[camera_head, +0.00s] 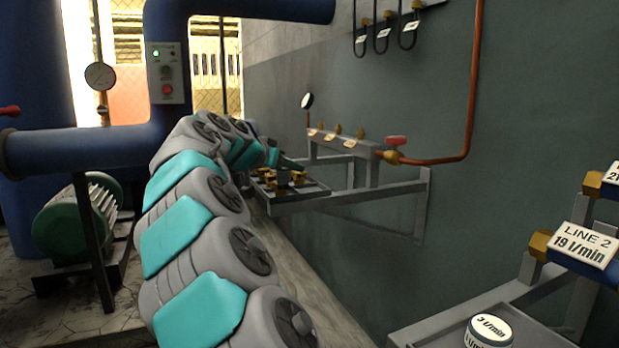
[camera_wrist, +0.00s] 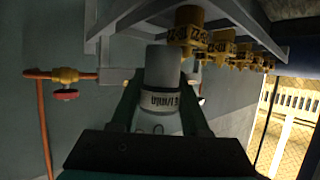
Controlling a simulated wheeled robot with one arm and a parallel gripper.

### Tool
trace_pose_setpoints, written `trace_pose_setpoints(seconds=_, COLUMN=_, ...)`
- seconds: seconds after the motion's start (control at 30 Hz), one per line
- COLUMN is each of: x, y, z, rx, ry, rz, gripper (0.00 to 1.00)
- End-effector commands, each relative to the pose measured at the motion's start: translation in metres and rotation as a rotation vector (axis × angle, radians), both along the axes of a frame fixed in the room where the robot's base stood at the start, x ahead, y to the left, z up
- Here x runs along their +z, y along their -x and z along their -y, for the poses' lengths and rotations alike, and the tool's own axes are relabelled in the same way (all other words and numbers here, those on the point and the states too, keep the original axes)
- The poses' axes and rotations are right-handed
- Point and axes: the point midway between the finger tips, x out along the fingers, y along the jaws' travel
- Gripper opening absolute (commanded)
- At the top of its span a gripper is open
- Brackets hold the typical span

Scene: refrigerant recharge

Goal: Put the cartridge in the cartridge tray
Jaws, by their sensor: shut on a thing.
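My gripper (camera_wrist: 161,88) is shut on a pale cylindrical cartridge (camera_wrist: 163,66), with one finger on each side. The cartridge has a white band with dark lettering that appears upside down; I can make out "l/min". The cartridge tray (camera_head: 287,206) is a shallow grey tray on a wall bracket, with several brass pieces in it. In the head view my gripper (camera_head: 291,163) is just above or behind the tray, and the cartridge is not clearly visible there. In the wrist view the tray (camera_wrist: 232,14) is at the top, close to the cartridge; I cannot tell whether they touch.
Several brass pieces (camera_wrist: 190,32) with markings stand in a row beside the cartridge. A manifold rail (camera_head: 345,146) with a red valve (camera_head: 396,140) is on the wall behind the tray. A white-topped "3 l/min" cylinder (camera_head: 490,329) stands at lower right. A green motor (camera_head: 72,220) is at left.

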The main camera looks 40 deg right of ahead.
Motion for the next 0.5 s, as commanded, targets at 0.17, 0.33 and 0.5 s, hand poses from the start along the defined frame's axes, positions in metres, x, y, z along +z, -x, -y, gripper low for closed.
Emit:
trace_pose_setpoints(seconds=0.17, x=-0.005, y=-0.001, z=0.043, rx=-0.002, ry=-0.004, rz=-0.001, gripper=0.00)
trace_pose_setpoints(seconds=0.33, x=-0.006, y=-0.003, z=0.064, rx=0.001, ry=0.000, rz=0.000, gripper=0.00)
trace_pose_setpoints(seconds=0.5, x=-0.006, y=-0.004, z=0.071, rx=0.003, ry=0.002, rz=0.001, gripper=0.00)
